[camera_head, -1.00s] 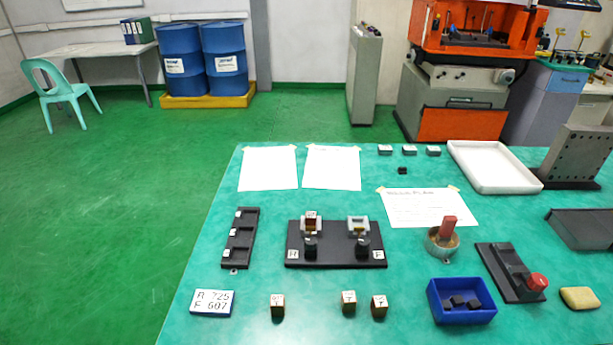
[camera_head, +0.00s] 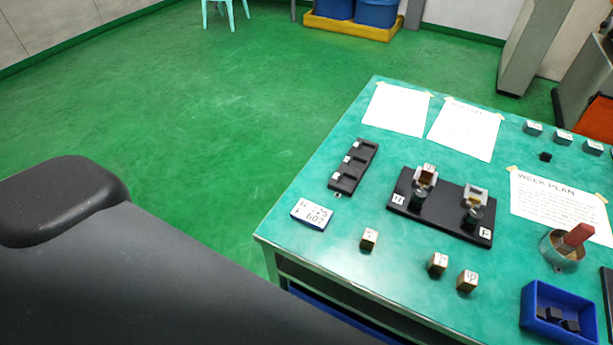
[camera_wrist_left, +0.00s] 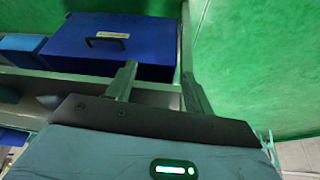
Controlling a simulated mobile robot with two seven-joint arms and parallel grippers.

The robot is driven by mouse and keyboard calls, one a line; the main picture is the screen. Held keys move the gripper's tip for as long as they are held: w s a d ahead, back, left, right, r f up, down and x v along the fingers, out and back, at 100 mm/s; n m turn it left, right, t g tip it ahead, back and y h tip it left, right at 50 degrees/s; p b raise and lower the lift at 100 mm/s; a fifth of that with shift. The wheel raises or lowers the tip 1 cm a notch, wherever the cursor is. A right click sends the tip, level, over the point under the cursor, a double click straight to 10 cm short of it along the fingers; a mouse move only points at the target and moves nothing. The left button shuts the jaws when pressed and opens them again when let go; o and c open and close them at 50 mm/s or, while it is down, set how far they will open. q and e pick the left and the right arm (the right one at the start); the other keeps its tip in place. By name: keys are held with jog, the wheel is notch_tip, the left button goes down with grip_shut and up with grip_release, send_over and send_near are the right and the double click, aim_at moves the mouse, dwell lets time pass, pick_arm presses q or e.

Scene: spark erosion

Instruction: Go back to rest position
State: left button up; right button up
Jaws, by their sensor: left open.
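My left gripper (camera_wrist_left: 155,85) shows in the left wrist view with its two fingers apart and nothing between them. A blue case with a black handle (camera_wrist_left: 125,45) lies beyond the left finger, on a shelf. In the head view a dark part of my own arm fills the lower left, and neither gripper shows there.
On the table are a black slotted rack (camera_head: 353,166), a dark fixture plate (camera_head: 440,215), several small brass blocks, a blue bin (camera_head: 558,312), a metal cup (camera_head: 562,248) and paper sheets. Green floor (camera_head: 200,120) is open left of the table.

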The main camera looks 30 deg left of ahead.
pick_arm(q)
jog(key=shift+w+d+f+t+h, duration=0.15)
jog(key=shift+w+d+f+t, duration=0.15)
jog(key=shift+f+t, duration=0.4)
jog(key=shift+w+d+f+t+h, duration=0.2)
jog(key=shift+w+f+t, duration=0.15)
jog(key=shift+f+t, duration=0.35)
jog(key=shift+w+d+f+t+h, duration=0.15)
jog(key=shift+w+d+f+t, duration=0.15)
jog(key=shift+f+t, duration=0.4)
jog(key=shift+r, duration=0.2)
jog(key=shift+f, duration=0.1)
dwell(0.4)
